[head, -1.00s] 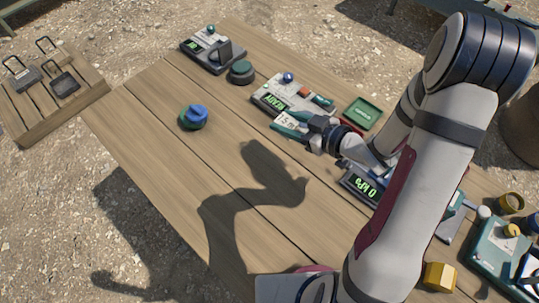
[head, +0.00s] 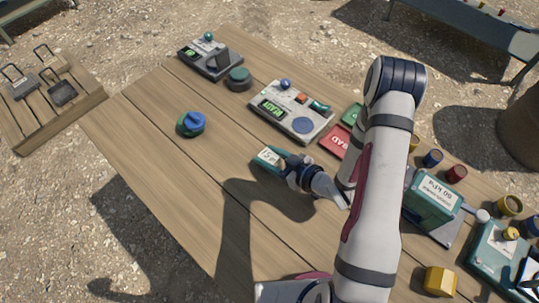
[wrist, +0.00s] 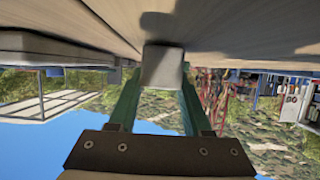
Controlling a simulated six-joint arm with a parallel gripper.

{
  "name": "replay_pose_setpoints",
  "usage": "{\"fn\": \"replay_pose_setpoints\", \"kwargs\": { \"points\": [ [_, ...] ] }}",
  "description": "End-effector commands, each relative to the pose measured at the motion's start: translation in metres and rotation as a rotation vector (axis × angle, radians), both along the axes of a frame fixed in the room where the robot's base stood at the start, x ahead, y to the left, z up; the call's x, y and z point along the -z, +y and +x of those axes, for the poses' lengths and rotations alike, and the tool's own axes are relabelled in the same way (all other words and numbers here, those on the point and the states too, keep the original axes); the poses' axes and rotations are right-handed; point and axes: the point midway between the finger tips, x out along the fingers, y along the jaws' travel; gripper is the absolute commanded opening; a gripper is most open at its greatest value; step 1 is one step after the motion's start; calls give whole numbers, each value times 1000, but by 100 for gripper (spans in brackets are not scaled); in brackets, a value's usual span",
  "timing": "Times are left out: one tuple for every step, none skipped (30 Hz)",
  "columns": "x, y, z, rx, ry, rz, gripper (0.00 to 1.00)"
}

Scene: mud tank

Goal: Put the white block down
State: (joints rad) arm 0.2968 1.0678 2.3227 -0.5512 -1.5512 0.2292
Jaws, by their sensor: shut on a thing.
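The white block (head: 268,156), with dark lettering on its face, is held between the green fingers of my gripper (head: 272,160) over the middle of the wooden table. In the wrist view the block (wrist: 162,68) is a pale square between the tips of the two green fingers, and my gripper (wrist: 160,95) is shut on it. The table's wood (wrist: 235,15) fills the top of that view, close to the block. I cannot tell whether the block touches the wood.
A grey device with a green display (head: 290,112) stands behind the gripper, with a red tray (head: 337,142) to its right. A blue-green knob (head: 191,123) sits to the left. A teal box (head: 434,197) is at right. Bare wood (head: 170,175) lies left of the block.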

Motion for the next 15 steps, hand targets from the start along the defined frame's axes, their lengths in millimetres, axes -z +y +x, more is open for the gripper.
{"fn": "replay_pose_setpoints", "kwargs": {
  "points": [
    [2,0,0,0,1,1,0],
    [2,0,0,0,0,0,0],
    [2,0,0,0,0,0,0],
    [2,0,0,0,-1,-1,0],
    [2,0,0,0,-1,-1,0],
    [2,0,0,0,-1,-1,0],
    [2,0,0,0,0,0,0],
    [2,0,0,0,0,0,0],
    [4,0,0,0,0,0,0],
    [5,0,0,0,0,0,0],
    [5,0,0,0,0,0,53],
    [4,0,0,0,0,0,60],
    [4,0,0,0,0,0,65],
    [4,0,0,0,-1,1,71],
    [4,0,0,0,-1,1,78]
  ]
}}
